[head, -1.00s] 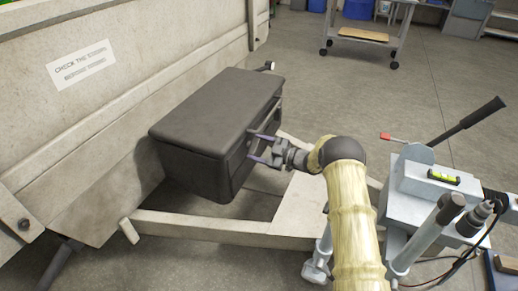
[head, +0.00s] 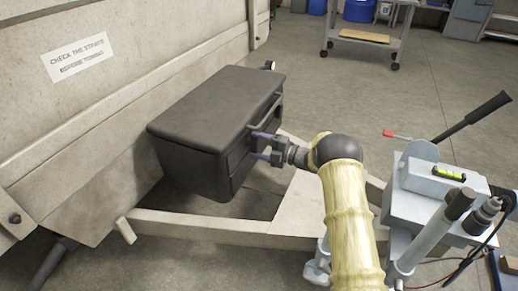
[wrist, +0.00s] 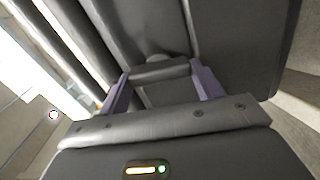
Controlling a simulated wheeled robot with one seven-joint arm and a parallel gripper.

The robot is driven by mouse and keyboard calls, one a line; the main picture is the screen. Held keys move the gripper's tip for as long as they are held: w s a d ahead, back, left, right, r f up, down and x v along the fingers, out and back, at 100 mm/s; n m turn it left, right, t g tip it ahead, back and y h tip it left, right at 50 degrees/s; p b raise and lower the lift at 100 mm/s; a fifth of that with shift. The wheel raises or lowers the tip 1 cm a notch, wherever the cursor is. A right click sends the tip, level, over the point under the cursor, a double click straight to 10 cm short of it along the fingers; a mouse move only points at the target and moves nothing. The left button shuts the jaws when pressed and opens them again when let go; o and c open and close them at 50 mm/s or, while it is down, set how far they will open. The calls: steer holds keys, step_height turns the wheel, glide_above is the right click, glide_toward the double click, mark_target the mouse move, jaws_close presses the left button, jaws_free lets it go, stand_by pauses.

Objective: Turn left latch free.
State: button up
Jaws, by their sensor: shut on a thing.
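The dark grey storage box (head: 205,125) sits on the trailer frame against the trailer's wall, with its lid closed. My gripper (head: 260,145) is at the box's front face, its two purple fingers pointing at it. In the wrist view, my gripper (wrist: 160,74) has a finger at each end of a dark grey latch bar (wrist: 160,72) and is shut on it. The bar stands out from the box front, close to a rounded dark pivot piece. In the head view the latch is mostly hidden by the fingers, so I cannot tell its exact angle there.
The pale trailer frame beam (head: 200,228) runs below the box. The grey jack unit (head: 432,185) with its lever and cables stands to the right of my arm. A wheeled cart (head: 365,35) is at the back. The floor between is clear.

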steer(key=shift+f+n+b, duration=0.2)
steer(key=shift+n+b, duration=0.1)
steer(key=shift+n, duration=0.5)
steer(key=o, duration=1)
steer(key=shift+r, duration=0.1)
steer(key=shift+d, duration=0.1)
steer(key=p+v, duration=0.5)
steer(key=v, duration=1.2)
steer(key=shift+s+d, duration=0.1)
steer(key=shift+s, duration=0.05)
